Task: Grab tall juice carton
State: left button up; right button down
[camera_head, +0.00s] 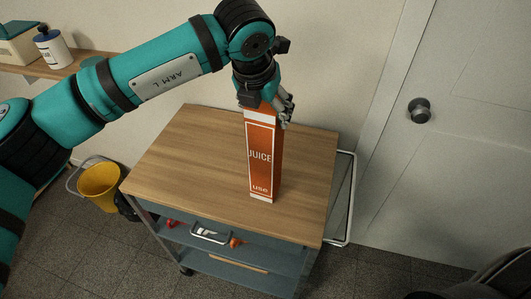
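A tall orange juice carton (261,160) with white bands and the word JUICE stands upright on the wooden top of a cart (200,150). My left gripper (268,104) is at the carton's upper end, pointing down from above. A grey finger shows beside the carton's upper right edge. The other finger is not clearly seen, so I cannot tell whether the gripper is closed on the carton. The carton's top is partly hidden by the gripper. My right gripper is not in view.
The rest of the cart top is clear. Its lower shelves hold small items, and a metal handle (348,200) is on its right side. A yellow bucket (99,186) stands on the floor at left. A door (465,130) is at right.

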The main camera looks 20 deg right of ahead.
pick_arm(q)
jog(key=c, duration=0.7)
jog(key=shift+r, duration=0.2)
jog(key=shift+c, duration=0.5)
jog(key=shift+w, duration=0.15)
